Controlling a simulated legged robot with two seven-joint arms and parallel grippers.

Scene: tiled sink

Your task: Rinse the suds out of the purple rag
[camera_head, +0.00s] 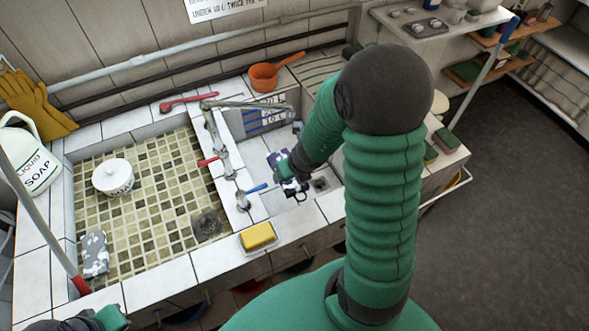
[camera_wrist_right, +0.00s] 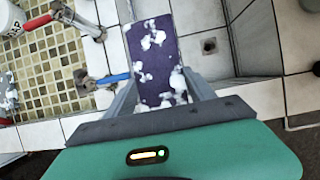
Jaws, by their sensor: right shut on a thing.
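The purple rag (camera_head: 293,187) is spotted with white suds. It is in my right gripper (camera_head: 284,170), over the right basin (camera_head: 256,152). In the right wrist view the rag (camera_wrist_right: 155,62) lies flat between the two fingers of my right gripper (camera_wrist_right: 160,92), with suds on its face and edges. The faucet spout (camera_head: 245,104) reaches over the back of the right basin; I see no running water. A red tap handle (camera_head: 207,161) and a blue tap handle (camera_head: 256,188) stand on the divider. My left gripper (camera_head: 112,318) is at the bottom left, its jaws unclear.
A yellow sponge (camera_head: 257,235) sits on the front ledge. An orange pan (camera_head: 264,77) is on the back ledge. A soap jug (camera_head: 30,160) stands left.

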